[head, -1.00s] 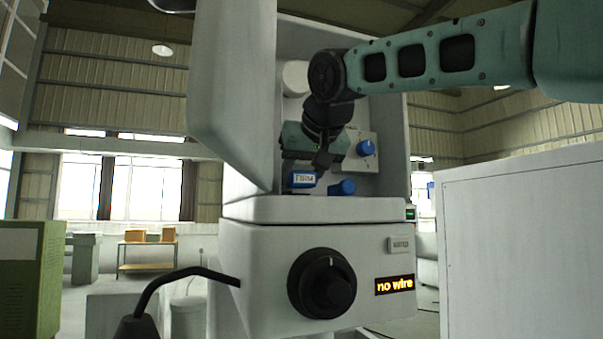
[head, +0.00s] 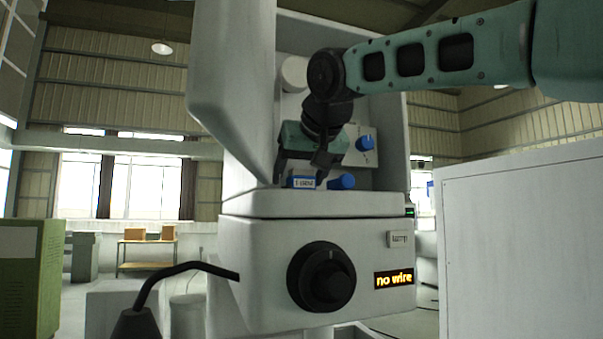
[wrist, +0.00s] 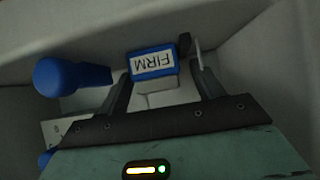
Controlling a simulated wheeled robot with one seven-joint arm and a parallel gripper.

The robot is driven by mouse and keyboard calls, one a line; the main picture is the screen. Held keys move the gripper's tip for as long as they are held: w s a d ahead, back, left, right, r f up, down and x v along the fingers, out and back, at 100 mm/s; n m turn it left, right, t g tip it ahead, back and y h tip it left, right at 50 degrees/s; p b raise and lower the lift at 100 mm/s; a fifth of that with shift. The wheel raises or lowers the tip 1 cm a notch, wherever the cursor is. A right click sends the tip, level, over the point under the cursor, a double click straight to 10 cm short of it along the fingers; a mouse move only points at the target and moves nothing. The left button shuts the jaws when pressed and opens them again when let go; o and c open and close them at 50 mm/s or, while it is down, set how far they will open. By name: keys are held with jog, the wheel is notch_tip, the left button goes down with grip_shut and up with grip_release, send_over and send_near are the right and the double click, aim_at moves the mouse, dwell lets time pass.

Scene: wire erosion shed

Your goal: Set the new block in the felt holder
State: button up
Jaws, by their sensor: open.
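A blue block with a white label reading FIRM (head: 302,182) sits inside the open machine, on its ledge. In the wrist view the blue block (wrist: 153,62) lies between and just beyond my fingertips, its label upside down. A pale grey piece (wrist: 160,97) shows just below it. I cannot tell whether the FIRM piece is the new block or part of the felt holder. My gripper (head: 319,176) is open, pointing down over the ledge. In the wrist view my gripper (wrist: 163,74) has a finger on each side of the block, with no clear contact.
A blue knob (head: 341,182) stands close to the right of the block. A second blue knob (head: 365,144) is on a back plate. The open door (head: 232,90) hangs at left. The front panel (head: 285,240) has a black dial and a "no wire" display (head: 394,279).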

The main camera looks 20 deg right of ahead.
jog(key=b+v, duration=0.1)
jog(key=v, duration=1.1)
jog(key=shift+r+b, duration=0.4)
jog(key=shift+r, duration=0.05)
jog(key=shift+s, duration=0.1)
